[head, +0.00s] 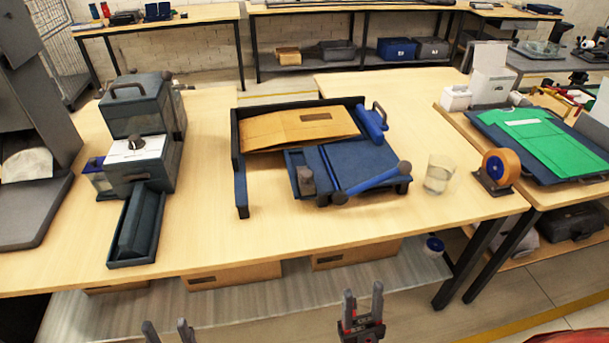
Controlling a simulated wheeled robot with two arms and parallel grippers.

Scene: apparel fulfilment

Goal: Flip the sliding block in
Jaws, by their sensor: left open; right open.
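A dark blue folding fixture (238,190) stands on the wooden table, with a brown cardboard sheet (285,130) lying on its back part. A small grey block (306,181) sits at the front left of its blue plate (355,165); I take it as the sliding block but cannot be sure. A blue bar (375,185) with dark round ends lies slanted along the plate's front right. My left gripper (167,328) is at the bottom edge, mostly cut off, open and empty. My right gripper (362,295) is open and empty, its fingers pointing up, in front of the table and away from the fixture.
A grey dispenser machine (140,130) with a dark chute stands left on the table (210,235). A glass (438,175) and an orange tape roll (500,168) stand to the right. A side table holds a green garment (545,140). The table's front strip is clear.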

